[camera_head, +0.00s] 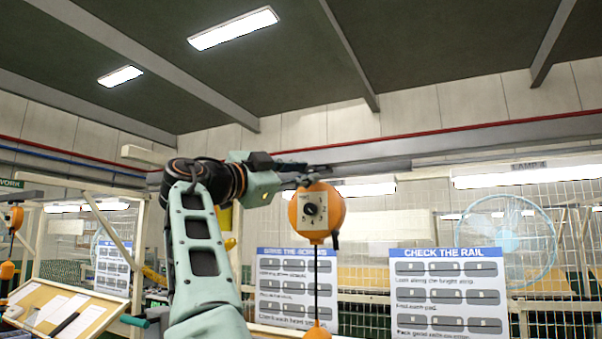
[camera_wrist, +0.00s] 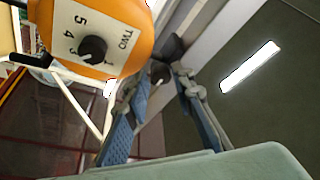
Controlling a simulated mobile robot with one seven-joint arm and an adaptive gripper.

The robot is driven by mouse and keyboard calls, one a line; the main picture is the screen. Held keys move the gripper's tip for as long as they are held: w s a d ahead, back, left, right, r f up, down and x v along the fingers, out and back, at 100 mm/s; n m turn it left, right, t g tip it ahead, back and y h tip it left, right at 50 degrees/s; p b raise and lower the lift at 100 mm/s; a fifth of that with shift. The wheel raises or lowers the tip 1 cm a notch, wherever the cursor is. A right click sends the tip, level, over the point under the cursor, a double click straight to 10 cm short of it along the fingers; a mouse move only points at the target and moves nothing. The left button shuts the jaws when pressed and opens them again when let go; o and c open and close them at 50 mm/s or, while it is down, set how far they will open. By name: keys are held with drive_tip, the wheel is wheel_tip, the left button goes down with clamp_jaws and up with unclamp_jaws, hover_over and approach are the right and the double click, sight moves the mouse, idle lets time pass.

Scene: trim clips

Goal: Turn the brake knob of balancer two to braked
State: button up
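Balancer two, an orange round housing, hangs in the head view (camera_head: 333,212) and fills the upper left of the wrist view (camera_wrist: 60,40). Its pale plate reads TWO, with a black dial knob (camera_wrist: 92,48) ringed by numbers. A small dark round knob (camera_wrist: 160,72) shows beyond the plate, between my fingertips in the wrist view; I cannot tell whether it is the brake knob or how it is set. My gripper (camera_wrist: 163,80) is open, its two fingers apart on either side of that knob. In the head view my gripper (camera_head: 300,180) is at the top of the housing, partly blurred into it.
A cable with an orange stop (camera_head: 317,331) hangs below the housing. Signs stand behind, one headed CHECK THE RAIL (camera_head: 447,292). A grey overhead beam (camera_head: 400,152) runs behind my arm. Another orange balancer (camera_head: 15,218) hangs far left. Space right of the housing looks open.

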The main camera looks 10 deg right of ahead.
drive_tip(key=shift+o, duration=1.1)
drive_tip(key=shift+v, duration=0.8)
drive_tip(key=v, duration=1)
drive_tip(key=shift+s+a+f, duration=0.15)
